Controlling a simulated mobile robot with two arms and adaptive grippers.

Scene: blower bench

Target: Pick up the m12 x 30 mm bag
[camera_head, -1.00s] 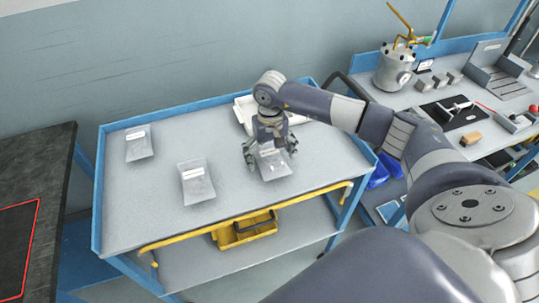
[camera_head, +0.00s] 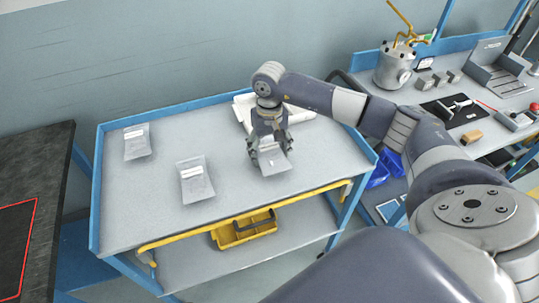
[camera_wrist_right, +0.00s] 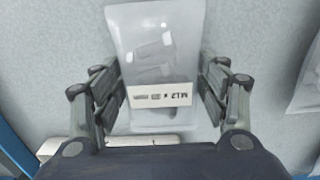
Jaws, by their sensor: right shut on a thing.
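The M12 x 30 mm bag (camera_head: 274,163) is a clear pouch with a white label, on the right part of the cart top. In the right wrist view the bag (camera_wrist_right: 155,45) is upside down to the camera, its label reading M12 and pale bolt shapes showing inside. My right gripper (camera_head: 270,149) points down over the label end, its fingers on either side, shut on the bag. I cannot tell whether the bag is clear of the surface. My left gripper is not in view.
Two similar bags lie on the cart top, one in the middle (camera_head: 196,184) and one at the far left (camera_head: 137,147). A white tray (camera_head: 243,109) is behind my right gripper. The cart (camera_head: 150,205) has blue raised edges. A yellow bin (camera_head: 246,233) sits on the lower shelf.

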